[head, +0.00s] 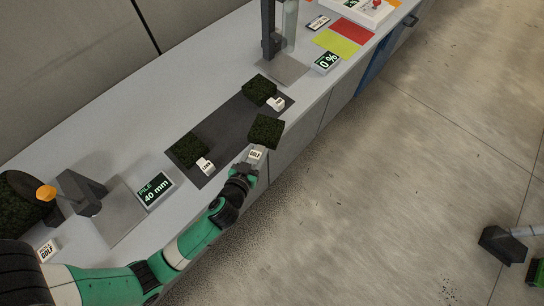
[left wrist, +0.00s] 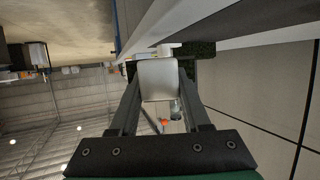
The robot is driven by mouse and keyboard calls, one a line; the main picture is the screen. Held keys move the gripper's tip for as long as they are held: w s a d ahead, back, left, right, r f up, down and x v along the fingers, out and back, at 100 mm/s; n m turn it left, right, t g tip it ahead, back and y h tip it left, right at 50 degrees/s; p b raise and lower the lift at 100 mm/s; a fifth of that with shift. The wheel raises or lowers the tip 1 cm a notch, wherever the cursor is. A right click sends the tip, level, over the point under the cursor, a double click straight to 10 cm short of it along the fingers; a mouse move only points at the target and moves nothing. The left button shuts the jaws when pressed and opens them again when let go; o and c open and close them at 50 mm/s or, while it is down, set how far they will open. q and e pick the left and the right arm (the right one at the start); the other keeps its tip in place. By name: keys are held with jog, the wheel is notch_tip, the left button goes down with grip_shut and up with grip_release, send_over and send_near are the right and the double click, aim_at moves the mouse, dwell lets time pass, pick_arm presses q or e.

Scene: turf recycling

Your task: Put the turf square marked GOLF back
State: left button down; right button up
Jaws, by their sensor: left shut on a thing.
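The turf square marked GOLF (head: 267,130) is a dark green block with a white tag (head: 256,154). My left gripper (head: 250,165) is shut on the tag end and holds the square over the near edge of the dark mat (head: 226,127), between two other turf squares. Whether it touches the mat I cannot tell. In the left wrist view the white tag (left wrist: 158,80) sits between the fingers, with part of the dark turf (left wrist: 203,48) behind it. My right gripper is not in view.
One tagged turf square (head: 188,150) lies on the mat's left part, another (head: 260,90) at its far right. A PILE 40 mm display (head: 155,190) and a turf roll (head: 18,210) are at left. A 0 % display (head: 326,62) and a press-like stand (head: 268,30) are beyond.

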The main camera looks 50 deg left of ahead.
pick_arm(q)
jog(key=s+a+r+n+g+y+p, duration=0.1)
jog(key=a+r+n+y, duration=0.1)
jog(key=a, duration=0.5)
jog(key=s+a+r+n+g+y+p, duration=0.1)
jog(key=a+r+n+y, duration=0.1)
jog(key=a, duration=0.5)
jog(key=shift+s+r+g+y+p, duration=0.3)
jog(key=shift+s+r+g+p, duration=0.1)
jog(key=shift+r, duration=0.4)
notch_tip(320, 180, down, 8)
jog(key=b, duration=0.9)
jog(key=shift+r, duration=0.1)
grip_release()
